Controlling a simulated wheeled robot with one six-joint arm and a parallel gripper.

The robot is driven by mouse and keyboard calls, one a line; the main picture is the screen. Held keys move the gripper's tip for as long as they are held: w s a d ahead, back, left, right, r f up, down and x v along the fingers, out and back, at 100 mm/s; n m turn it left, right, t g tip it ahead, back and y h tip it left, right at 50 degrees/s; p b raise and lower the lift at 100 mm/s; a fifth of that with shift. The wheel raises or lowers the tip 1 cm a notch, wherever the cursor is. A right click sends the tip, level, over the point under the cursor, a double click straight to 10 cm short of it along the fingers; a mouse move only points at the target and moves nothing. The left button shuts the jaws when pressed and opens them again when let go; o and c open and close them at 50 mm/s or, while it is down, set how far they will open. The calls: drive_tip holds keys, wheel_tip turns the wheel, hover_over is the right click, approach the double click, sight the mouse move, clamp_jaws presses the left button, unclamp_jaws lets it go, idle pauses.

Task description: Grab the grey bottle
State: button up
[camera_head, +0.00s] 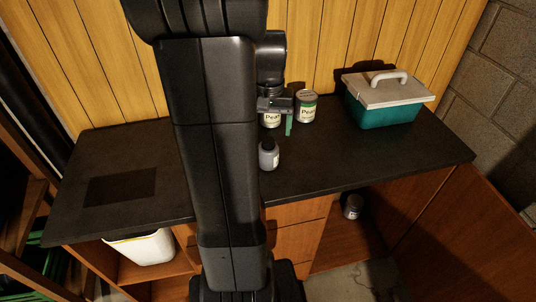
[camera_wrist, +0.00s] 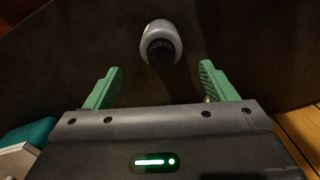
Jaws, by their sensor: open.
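The grey bottle (camera_head: 268,155) stands upright on the dark counter (camera_head: 360,160), just right of my arm in the head view. It has a dark cap. In the wrist view the grey bottle (camera_wrist: 160,42) shows from above, cap toward me, beyond the fingertips and roughly between their lines. My gripper (camera_wrist: 160,85) is open and empty, with its two green fingers spread wide. In the head view my gripper (camera_head: 289,124) is above the counter, behind the bottle and in front of the cans. Part of the gripper is hidden by my arm.
Two labelled cans, a left one (camera_head: 271,119) and a right one (camera_head: 306,106), stand near the back wall. A teal box with a white lid (camera_head: 385,98) sits at the back right. A dark jar (camera_head: 352,206) is on the shelf below. The counter's front right is clear.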

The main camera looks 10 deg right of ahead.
sight(268, 140)
drive_tip(key=f, duration=0.7)
drive_tip(key=shift+s+a+f, duration=0.1)
drive_tip(key=shift+s+a, duration=0.1)
drive_tip(key=shift+s, duration=0.1)
drive_tip(key=shift+f, duration=0.65)
drive_tip(key=c, duration=1.2)
